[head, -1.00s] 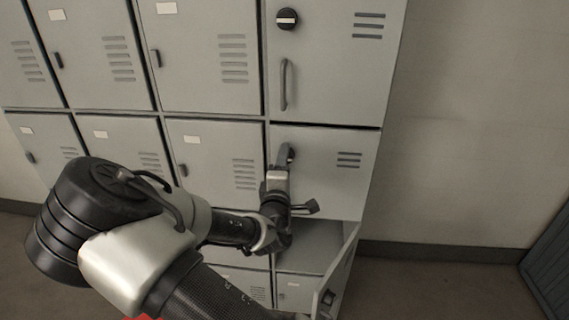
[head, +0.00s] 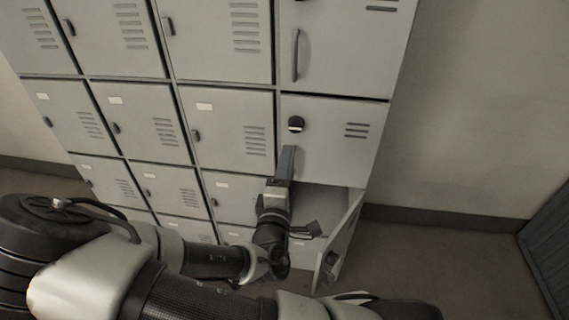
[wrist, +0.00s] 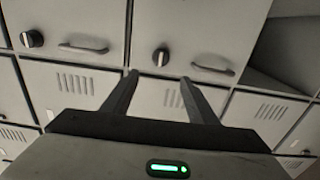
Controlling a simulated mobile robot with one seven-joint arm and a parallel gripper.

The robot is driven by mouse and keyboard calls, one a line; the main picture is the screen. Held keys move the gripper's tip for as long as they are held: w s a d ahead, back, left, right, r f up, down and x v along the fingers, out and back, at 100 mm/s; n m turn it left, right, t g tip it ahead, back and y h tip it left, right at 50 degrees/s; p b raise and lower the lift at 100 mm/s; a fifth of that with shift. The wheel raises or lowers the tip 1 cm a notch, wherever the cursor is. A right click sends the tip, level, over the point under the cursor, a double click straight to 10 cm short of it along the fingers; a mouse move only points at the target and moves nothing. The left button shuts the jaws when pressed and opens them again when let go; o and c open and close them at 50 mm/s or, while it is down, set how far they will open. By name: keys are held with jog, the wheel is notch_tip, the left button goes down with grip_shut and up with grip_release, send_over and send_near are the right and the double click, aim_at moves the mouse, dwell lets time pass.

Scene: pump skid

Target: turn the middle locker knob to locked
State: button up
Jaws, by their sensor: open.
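The middle locker door (head: 345,155) is shut. It is grey and has a round black knob (head: 297,124) with a pale mark. In the wrist view the same knob (wrist: 161,57) shows between and beyond the two fingertips, apart from them. The door's bar handle (wrist: 212,69) lies to its right there; in the head view my gripper hides it. My gripper (head: 287,150) is open and empty, its fingers just below the knob in the head view. The open fingers also show in the wrist view (wrist: 158,80). The knob's exact setting is hard to tell.
The lower locker door (head: 340,240) stands open, swung outward beside my wrist. Its open compartment (wrist: 285,50) shows in the wrist view. Above the middle door is another locker with a handle (head: 296,55). Smaller lockers (head: 232,125) fill the left.

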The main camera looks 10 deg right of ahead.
jog(key=p+v, duration=0.1)
jog(key=v, duration=0.2)
jog(key=shift+f, duration=0.1)
dwell(0.4)
